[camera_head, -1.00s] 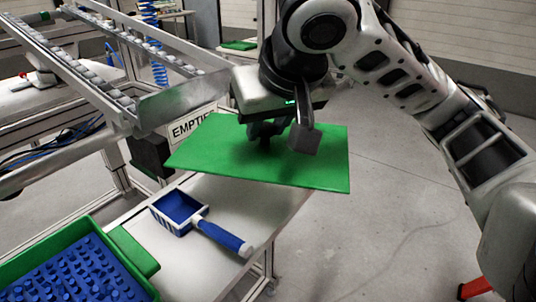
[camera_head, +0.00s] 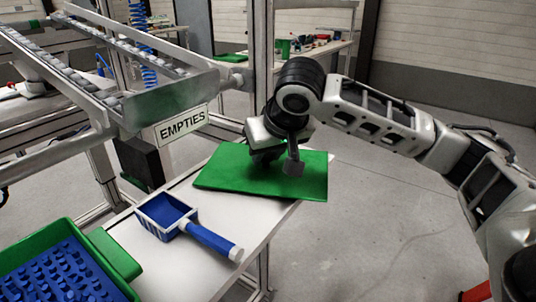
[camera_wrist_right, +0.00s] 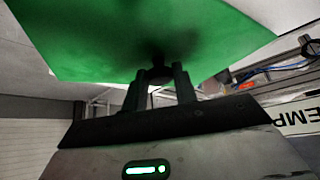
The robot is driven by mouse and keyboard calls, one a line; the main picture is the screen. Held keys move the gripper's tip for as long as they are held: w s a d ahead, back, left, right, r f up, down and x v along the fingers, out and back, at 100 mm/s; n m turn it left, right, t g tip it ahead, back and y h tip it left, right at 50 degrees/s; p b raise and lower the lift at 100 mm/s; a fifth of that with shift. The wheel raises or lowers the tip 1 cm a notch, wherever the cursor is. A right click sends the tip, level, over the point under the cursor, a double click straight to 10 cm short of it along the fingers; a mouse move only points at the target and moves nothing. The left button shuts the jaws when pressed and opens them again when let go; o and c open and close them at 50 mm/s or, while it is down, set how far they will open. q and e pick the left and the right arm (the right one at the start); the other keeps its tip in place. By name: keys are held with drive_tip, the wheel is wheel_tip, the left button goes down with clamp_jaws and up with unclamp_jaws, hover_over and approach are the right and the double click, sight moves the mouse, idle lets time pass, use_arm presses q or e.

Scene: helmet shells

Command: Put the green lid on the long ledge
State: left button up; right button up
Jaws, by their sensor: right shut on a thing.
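The green lid (camera_head: 225,178) is a flat rectangular panel at the far end of the white ledge (camera_head: 165,262), partly beyond its right edge. I cannot tell whether it touches the ledge. My right gripper (camera_head: 277,165) is above the lid and shut on it near its middle; the fingers hide the gripped part. In the right wrist view the lid (camera_wrist_right: 90,40) fills the top, with the two fingers (camera_wrist_right: 160,75) against it. My left gripper is not in view.
A blue scoop (camera_head: 190,225) with a white rim lies on the ledge in front of the lid. A green crate with blue pegs (camera_head: 115,262) is at lower left. The roller rack with the EMPTIES sign (camera_head: 182,125) stands at left. Open floor lies to the right.

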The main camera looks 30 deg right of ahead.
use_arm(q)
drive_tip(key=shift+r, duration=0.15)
use_arm(e)
drive_tip(key=shift+f, duration=0.1)
drive_tip(key=o, duration=0.8)
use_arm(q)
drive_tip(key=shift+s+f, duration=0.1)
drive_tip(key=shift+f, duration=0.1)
use_arm(e)
drive_tip(key=shift+o, duration=1.1)
drive_tip(key=shift+r, duration=0.35)
use_arm(q)
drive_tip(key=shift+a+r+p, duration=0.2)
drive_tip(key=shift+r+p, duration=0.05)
drive_tip(key=shift+p, duration=0.6)
use_arm(e)
drive_tip(key=v, duration=1.1)
drive_tip(key=shift+s+r, duration=0.2)
drive_tip(key=shift+r, duration=0.05)
drive_tip(key=shift+a, duration=0.1)
